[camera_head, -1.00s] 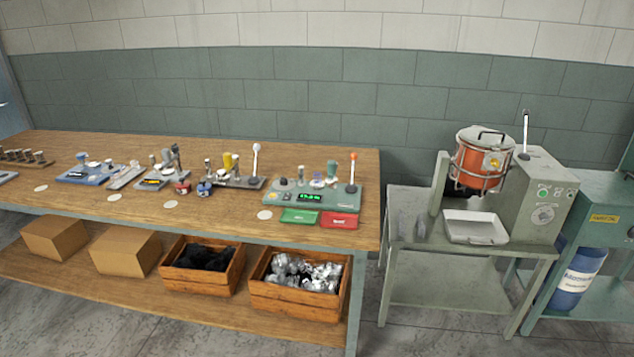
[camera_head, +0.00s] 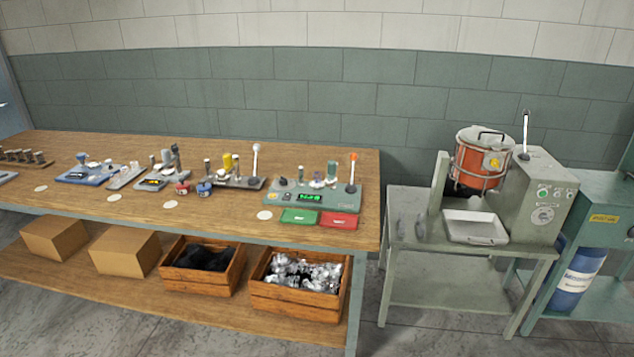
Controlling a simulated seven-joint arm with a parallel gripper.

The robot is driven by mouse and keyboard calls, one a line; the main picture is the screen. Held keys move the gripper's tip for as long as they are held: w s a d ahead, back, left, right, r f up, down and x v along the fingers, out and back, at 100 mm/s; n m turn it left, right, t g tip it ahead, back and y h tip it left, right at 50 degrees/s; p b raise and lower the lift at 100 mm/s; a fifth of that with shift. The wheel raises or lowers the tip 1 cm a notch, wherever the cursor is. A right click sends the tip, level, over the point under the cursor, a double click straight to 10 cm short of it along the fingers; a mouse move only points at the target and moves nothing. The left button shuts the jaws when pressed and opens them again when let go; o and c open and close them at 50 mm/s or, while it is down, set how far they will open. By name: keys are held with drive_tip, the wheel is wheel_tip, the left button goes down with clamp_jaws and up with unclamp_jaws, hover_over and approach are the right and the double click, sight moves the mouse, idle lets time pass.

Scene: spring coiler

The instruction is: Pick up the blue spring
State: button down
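I cannot make out a blue spring in the head view. A small blue round part (camera_head: 204,189) sits on the wooden bench in front of a dark base plate; it is too small to tell whether it is a spring or a spool. A similar red part (camera_head: 183,188) is just left of it. A blue bench device (camera_head: 88,172) stands farther left, with small parts on it that I cannot tell apart. My gripper is not in view.
The wooden bench (camera_head: 110,211) carries several devices. A green device (camera_head: 335,193) with a lit display stands near its right end, by a green tray (camera_head: 299,217) and a red tray (camera_head: 339,219). Right of a gap, an orange pot machine (camera_head: 478,160) stands over a pale tray (camera_head: 476,228).

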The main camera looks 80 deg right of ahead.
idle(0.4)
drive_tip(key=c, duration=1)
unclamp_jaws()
